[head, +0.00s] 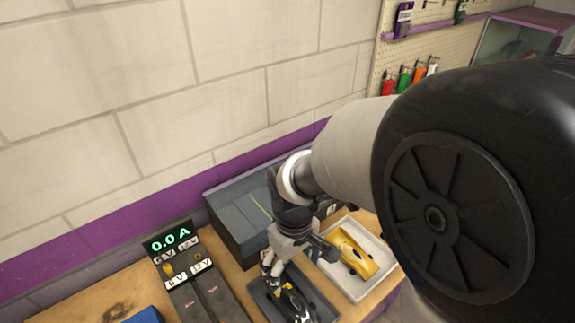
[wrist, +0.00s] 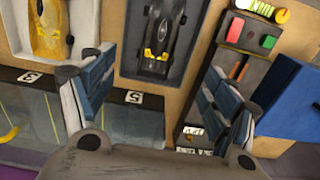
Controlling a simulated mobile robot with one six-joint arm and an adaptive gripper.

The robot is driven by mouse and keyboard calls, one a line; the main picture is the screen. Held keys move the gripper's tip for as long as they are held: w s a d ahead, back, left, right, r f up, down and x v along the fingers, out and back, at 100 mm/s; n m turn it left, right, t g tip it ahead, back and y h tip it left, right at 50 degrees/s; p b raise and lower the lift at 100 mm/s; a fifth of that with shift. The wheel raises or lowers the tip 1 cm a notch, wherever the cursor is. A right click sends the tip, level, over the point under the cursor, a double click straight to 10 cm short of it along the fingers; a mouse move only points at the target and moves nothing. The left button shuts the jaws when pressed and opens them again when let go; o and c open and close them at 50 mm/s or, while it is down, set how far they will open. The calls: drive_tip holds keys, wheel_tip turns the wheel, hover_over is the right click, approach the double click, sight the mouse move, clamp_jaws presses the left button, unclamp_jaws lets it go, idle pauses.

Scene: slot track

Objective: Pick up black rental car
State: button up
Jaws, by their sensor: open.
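The black car (head: 299,308) lies in a dark grey tray (head: 327,308) at the bottom of the head view. A yellow detail shows at one end of it. In the wrist view the black car (wrist: 160,30) lies in its tray (wrist: 127,62), ahead of my fingers and between their lines. My gripper (wrist: 152,92) is open, with its blue-padded fingers wide apart and nothing between them. In the head view my gripper (head: 272,268) is beside the tray's upper left end and hides part of it. The gap in height between fingers and car is unclear.
A yellow car (head: 354,252) sits in a white tray (head: 377,285) to the right. A dark slotted box (head: 232,225) stands behind my gripper. A panel reading 0.0 A (head: 180,262) is on the left, with a blue box (head: 145,315) at the bottom edge.

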drive_tip(key=b, duration=0.3)
approach(290, 296)
drive_tip(key=f, duration=0.5)
drive_tip(key=shift+s+d, duration=0.1)
drive_tip(key=shift+s, duration=0.2)
drive_tip(key=f, duration=0.2)
drive_tip(key=f+b, duration=0.1)
drive_tip(key=f, duration=0.1)
drive_tip(key=f+b, duration=0.1)
drive_tip(key=f, duration=0.1)
drive_tip(key=shift+w+f, duration=0.25)
drive_tip(key=shift+c, duration=0.4)
drive_tip(key=shift+r, duration=0.1)
drive_tip(key=c, duration=1.2)
drive_tip(key=shift+o, duration=0.2)
